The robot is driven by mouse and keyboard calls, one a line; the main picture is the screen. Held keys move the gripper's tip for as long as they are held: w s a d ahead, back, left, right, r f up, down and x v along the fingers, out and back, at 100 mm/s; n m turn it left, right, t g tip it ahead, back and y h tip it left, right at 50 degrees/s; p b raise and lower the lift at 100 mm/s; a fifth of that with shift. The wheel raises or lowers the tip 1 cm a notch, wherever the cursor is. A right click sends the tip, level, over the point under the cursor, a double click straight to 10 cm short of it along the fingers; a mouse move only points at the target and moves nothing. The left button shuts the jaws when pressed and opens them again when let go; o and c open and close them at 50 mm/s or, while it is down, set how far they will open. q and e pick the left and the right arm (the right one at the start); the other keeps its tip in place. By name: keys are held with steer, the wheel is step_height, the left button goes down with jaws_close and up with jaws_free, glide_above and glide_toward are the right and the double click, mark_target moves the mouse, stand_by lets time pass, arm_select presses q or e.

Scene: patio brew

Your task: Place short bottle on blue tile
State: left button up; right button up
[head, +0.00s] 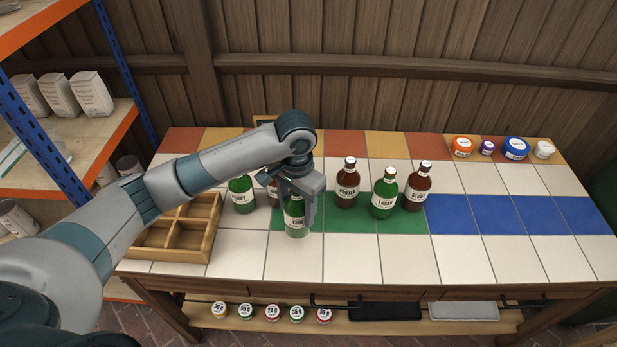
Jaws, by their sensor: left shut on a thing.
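My left gripper (296,203) is shut on a green bottle (297,229) with a pale label that seems to read CIDER. The fingers hide its neck and part of its body. It is upright, near the front edge of the green tiles; I cannot tell whether it touches the tiles. Blue tiles (503,216) form a strip at the right of the table, bare of bottles. Other bottles stand upright: a green one (241,196) left of the gripper, a brown PORTER bottle (347,188), a green LAGER bottle (384,198) and a brown STOUT bottle (417,190). My right gripper is out of view.
A wooden crate with compartments (178,255) sits at the table's left. Several round tins, one of them blue (515,149), stand at the back right. The porter, lager and stout bottles stand between the gripper and the blue tiles. White tiles in front (460,258) are clear.

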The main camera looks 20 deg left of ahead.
arm_select(q)
steer(key=s+f+n, duration=0.2)
steer(key=s+n, duration=0.2)
steer(key=s, duration=0.9)
steer(key=shift+s+a+f, duration=0.2)
steer(key=shift+s+a, duration=0.15)
steer(key=shift+a, duration=0.05)
steer(key=shift+d, duration=0.1)
